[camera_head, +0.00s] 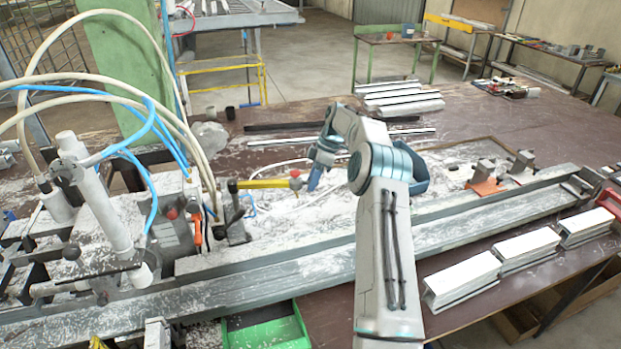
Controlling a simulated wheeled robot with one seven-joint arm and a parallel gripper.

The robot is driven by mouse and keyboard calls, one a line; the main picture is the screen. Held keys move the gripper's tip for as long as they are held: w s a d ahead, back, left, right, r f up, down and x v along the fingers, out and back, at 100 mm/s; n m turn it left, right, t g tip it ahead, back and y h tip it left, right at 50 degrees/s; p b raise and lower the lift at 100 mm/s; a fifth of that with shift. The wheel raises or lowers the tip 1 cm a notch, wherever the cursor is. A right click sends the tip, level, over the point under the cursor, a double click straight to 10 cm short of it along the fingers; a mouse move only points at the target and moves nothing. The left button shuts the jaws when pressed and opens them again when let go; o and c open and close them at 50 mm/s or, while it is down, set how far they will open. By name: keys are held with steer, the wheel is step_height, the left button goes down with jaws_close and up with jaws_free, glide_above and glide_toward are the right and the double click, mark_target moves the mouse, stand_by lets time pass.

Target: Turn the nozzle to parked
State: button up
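A yellow bar with a red end (265,184) juts right from a dark upright post (236,218) beside the machine. It looks like the nozzle, but I cannot be sure. It lies roughly level, its red end pointing right towards my gripper. My gripper (313,181) hangs just right of the red end, with a small gap showing in the picture. It is small and partly hidden by my own arm, so its finger opening does not show. I see no mark for the parked position.
A machine (110,225) with white and blue hoses fills the left. A long metal rail (270,285) crosses the front. White profile pieces (461,280) lie at the right front, and more profiles (400,97) behind. A green bin (270,335) is at the front edge.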

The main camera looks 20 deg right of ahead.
steer(key=shift+a+r, duration=0.3)
steer(key=shift+a, duration=0.2)
steer(key=shift+w+r, duration=0.1)
steer(key=shift+r, duration=0.1)
steer(key=d+v, duration=0.1)
steer(key=v, duration=0.6)
steer(key=shift+f, duration=0.2)
